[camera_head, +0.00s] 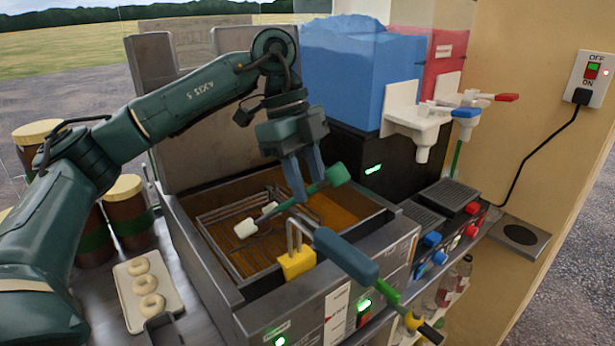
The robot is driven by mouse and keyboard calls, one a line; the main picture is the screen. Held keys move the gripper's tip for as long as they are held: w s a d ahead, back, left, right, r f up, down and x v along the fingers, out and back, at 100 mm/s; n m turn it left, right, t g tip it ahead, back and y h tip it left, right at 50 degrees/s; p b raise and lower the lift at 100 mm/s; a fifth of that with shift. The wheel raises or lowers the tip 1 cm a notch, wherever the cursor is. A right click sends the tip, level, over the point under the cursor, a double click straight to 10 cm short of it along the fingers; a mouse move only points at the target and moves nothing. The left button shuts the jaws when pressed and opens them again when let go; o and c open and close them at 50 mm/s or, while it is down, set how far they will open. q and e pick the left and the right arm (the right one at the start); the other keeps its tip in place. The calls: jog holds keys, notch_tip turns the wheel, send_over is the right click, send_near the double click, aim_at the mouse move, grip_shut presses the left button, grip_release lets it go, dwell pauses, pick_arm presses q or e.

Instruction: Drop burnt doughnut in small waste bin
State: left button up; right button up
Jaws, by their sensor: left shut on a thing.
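My left gripper (303,190) is above the fryer (180,225). It is shut on a green-handled tool (336,174), which seems to be tongs; it slants down left to two white tips (247,228) over the oil. A wire basket (215,215) shows in the oil. I cannot make out a burnt doughnut, at the white tips or in the oil. No thing is plainly a small waste bin. A metal plate with a round dark opening (521,234) sits on the right-hand counter; I cannot tell whether it is the bin. My right gripper is not in view.
A tray (126,289) with pale doughnuts (146,284) lies left of the fryer, near brown jars (128,215). A blue-green handle (345,256) and a yellow clip (297,263) stand at the fryer's front. Blue (360,75) and red drink tanks with taps are behind right.

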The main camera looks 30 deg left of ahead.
pick_arm(q)
jog(key=c, duration=0.5)
jog(key=shift+r, duration=0.2)
grip_shut()
jog(key=shift+r+p, duration=0.9)
jog(key=shift+r, duration=1.45)
